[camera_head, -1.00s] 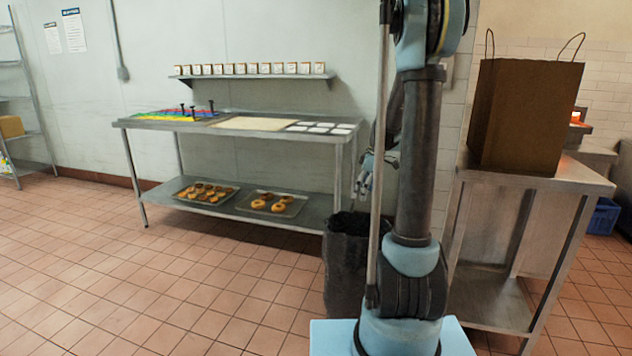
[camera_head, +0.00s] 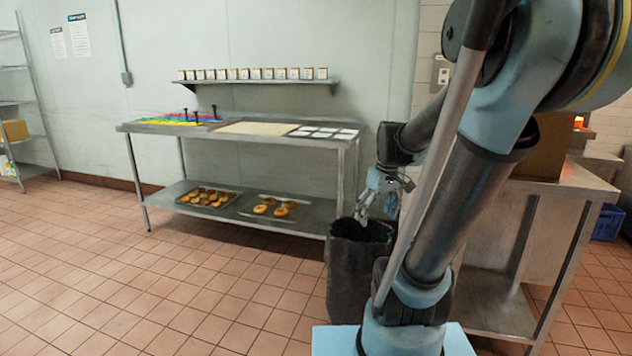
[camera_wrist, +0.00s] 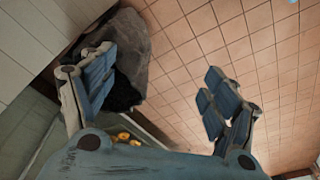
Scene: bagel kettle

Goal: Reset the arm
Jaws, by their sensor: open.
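My gripper (camera_head: 378,205) hangs over the dark trash bin (camera_head: 352,270) in the head view, with its fingers pointing down. In the wrist view my gripper (camera_wrist: 160,90) has its two fingers spread wide apart, with nothing between them. The bin also shows in the wrist view (camera_wrist: 135,45), behind and beside the left finger. My arm stretches from its base at the bottom up to the upper right, then back toward the bin.
A steel table (camera_head: 345,143) holds colored trays on top and bagel trays (camera_head: 273,208) on its lower shelf. A wall shelf (camera_head: 255,82) carries a row of small boxes. A second steel table (camera_head: 570,180) at right bears a brown bag (camera_head: 553,150), mostly hidden by my arm. The left floor is clear.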

